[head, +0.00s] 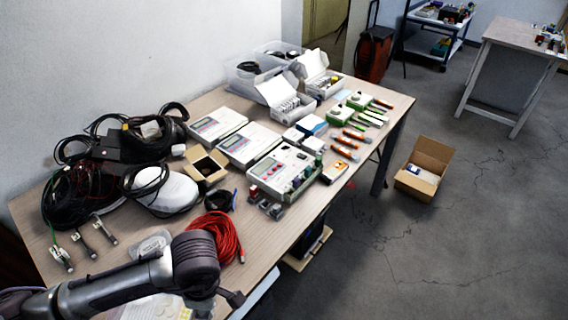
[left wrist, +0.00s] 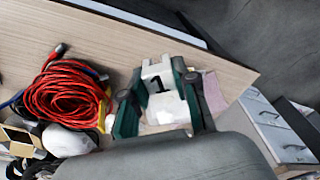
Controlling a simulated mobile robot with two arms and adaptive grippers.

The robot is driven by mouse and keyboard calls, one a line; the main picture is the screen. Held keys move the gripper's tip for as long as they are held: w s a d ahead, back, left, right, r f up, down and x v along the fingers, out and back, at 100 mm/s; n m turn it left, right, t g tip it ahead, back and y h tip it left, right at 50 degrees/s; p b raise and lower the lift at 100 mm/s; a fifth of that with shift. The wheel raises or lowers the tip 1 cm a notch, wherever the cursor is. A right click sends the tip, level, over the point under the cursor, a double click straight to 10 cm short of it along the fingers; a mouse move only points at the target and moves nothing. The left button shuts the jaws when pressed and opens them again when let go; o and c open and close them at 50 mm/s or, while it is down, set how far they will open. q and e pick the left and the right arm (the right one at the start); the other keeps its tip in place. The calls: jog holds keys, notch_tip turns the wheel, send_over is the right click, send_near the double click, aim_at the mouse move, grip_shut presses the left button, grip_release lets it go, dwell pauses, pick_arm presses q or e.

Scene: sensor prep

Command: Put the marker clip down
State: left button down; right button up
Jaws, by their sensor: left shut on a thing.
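The marker clip (left wrist: 157,80) is a white piece with a black "1" on it, seen in the left wrist view. My left gripper (left wrist: 158,98) is shut on it, with one dark green finger on each side. The clip is over the wooden table (left wrist: 150,48), near its edge; I cannot tell whether it touches the top. In the head view my left gripper (head: 228,298) is at the near end of the table, right of the arm's bend, and the clip cannot be made out there. My right gripper is not in view.
A red cable coil (head: 222,235) lies close by, left of the gripper in the left wrist view (left wrist: 68,92). Several metal sensors (head: 82,245) lie at the table's left. Devices, boxes and black cables crowd the far part. A bare strip of table shows beyond the clip.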

pick_arm(q)
jog(key=n, duration=0.4)
jog(key=d+n, duration=0.1)
jog(key=n, duration=0.1)
jog(key=shift+s+r+g, duration=0.1)
jog(key=shift+s+g, duration=0.15)
jog(key=shift+g, duration=0.05)
jog(key=n, duration=0.3)
jog(key=n+h, duration=0.3)
jog(key=n, duration=2.1)
send_over(239, 283)
notch_tip(239, 283, down, 7)
jog(key=shift+a+r, duration=0.15)
jog(key=shift+r, duration=0.05)
notch_tip(239, 283, down, 3)
jog(key=shift+f, duration=0.1)
jog(key=shift+w+f, duration=0.1)
jog(key=shift+f, duration=0.35)
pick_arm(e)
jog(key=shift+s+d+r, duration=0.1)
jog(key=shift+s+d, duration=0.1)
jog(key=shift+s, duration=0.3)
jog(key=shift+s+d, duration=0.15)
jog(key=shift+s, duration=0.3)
